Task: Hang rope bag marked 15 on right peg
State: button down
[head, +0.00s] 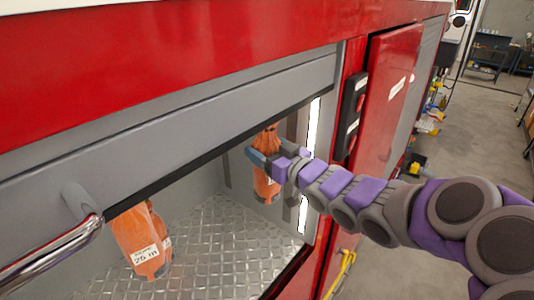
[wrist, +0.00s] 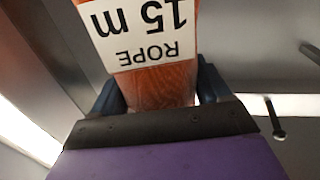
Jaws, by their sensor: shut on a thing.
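The orange rope bag marked 15 m (head: 266,187) is inside the open compartment, toward its right end. Its white label, reading "15 m ROPE", is upside down in the wrist view (wrist: 150,30). My gripper (head: 262,156) is shut on this bag, with a dark blue finger on each side of it. In the wrist view, a dark peg-like rod (wrist: 275,120) sticks out to the right of the bag, apart from it. I cannot tell whether it is the right peg. The bag's top is partly hidden in the head view.
Another orange bag, marked 25 m (head: 141,240), hangs at the compartment's left. The grey raised shutter (head: 180,120) edges the opening above. A chrome handle (head: 50,258) is at lower left. A red door (head: 385,90) stands right of the opening. The tread-plate floor (head: 205,245) looks clear.

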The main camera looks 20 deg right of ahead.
jog(key=shift+w+a, duration=0.1)
jog(key=shift+w, duration=0.2)
jog(key=w+a+f+b, duration=0.2)
jog(key=w+a+b, duration=0.1)
jog(key=w+a, duration=0.1)
jog(key=shift+w+a, duration=0.2)
jog(key=shift+w, duration=0.2)
dwell(0.8)
jog(key=shift+f+b, duration=0.15)
jog(key=shift+b, duration=0.15)
